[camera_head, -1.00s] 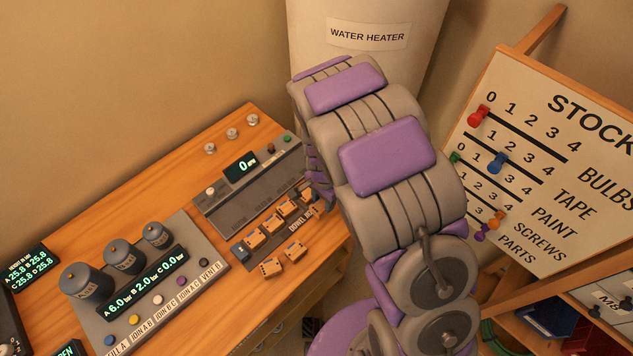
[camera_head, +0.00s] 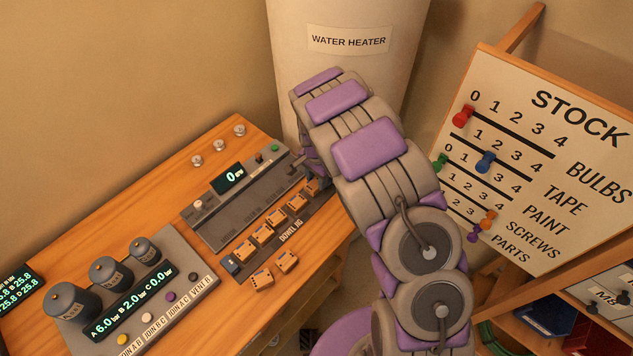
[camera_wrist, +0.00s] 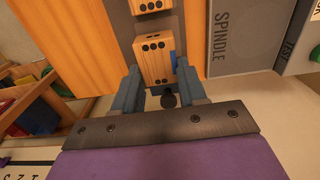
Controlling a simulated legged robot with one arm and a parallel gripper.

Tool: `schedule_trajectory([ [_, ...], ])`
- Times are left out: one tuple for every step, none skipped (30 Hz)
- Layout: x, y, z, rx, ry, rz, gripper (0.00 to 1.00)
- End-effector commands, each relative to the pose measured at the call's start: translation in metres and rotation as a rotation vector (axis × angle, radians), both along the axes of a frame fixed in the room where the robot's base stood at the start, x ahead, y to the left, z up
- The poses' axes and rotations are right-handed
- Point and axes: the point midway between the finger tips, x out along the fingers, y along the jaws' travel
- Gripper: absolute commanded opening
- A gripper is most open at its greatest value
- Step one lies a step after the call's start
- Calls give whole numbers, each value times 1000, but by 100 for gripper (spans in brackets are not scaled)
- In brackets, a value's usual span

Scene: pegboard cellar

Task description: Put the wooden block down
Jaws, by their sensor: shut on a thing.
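In the wrist view the wooden block (camera_wrist: 154,62), orange-brown with dark round holes, is between the two blue-grey fingers of my gripper (camera_wrist: 160,82). The gripper is shut on it. Another wooden block (camera_wrist: 150,5) sits just beyond, in line with it on a grey strip. In the head view my gripper (camera_head: 310,176) is at the right end of the dowel jig (camera_head: 312,222), partly hidden by my arm. Whether the held block touches the jig is hard to tell.
Several wooden blocks (camera_head: 264,236) lie along the jig, with two more in front. The grey spindle machine (camera_head: 238,200) stands behind it; its label also shows in the wrist view. A canister panel (camera_head: 170,290) is at left. A stock board (camera_head: 540,150) stands at right.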

Motion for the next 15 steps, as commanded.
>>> schedule_trajectory([
  [0, 0, -11, -1, 1, 1, 8],
  [0, 1, -14, -1, 1, 1, 8],
  [0, 1, -18, -1, -1, 1, 8],
  [0, 1, -20, -1, -1, 1, 8],
  [0, 1, -20, -1, -1, 1, 8],
  [0, 1, -20, 0, -1, 1, 8],
  [0, 1, -19, 0, -1, 1, 8],
  [0, 1, -19, 0, -1, 1, 8],
  [0, 1, -19, 0, -1, 1, 8],
  [0, 1, -19, 0, -1, 1, 8],
  [0, 1, -19, 0, -1, 1, 8],
  [0, 0, -20, 1, -1, 1, 8],
  [0, 0, -20, 2, -1, 1, 8],
  [0, -1, -21, 2, -1, 1, 42],
  [0, -1, -20, 2, -1, 0, 46],
])
